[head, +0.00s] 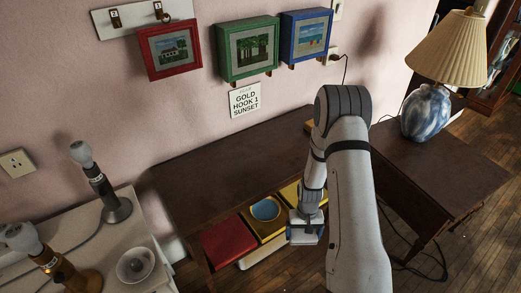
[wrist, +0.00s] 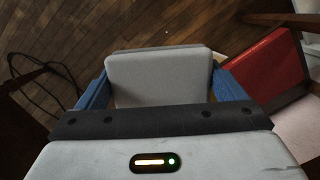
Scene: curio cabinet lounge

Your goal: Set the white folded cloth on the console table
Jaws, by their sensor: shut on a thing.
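The white folded cloth (wrist: 160,75) shows in the wrist view as a flat, pale, rounded block. It is between the blue fingers of my gripper (wrist: 158,88), which is shut on it. In the head view my gripper (head: 305,233) is in front of the long dark brown console table (head: 215,155), beside its open front. The cloth is hard to make out there. The console table's top is bare on the left and middle; my arm hides part of its right side.
A lamp (head: 427,110) stands on the right-hand table. A white cabinet (head: 65,225) with lamp stands is at left. A cable (head: 415,265) lies on the floor.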

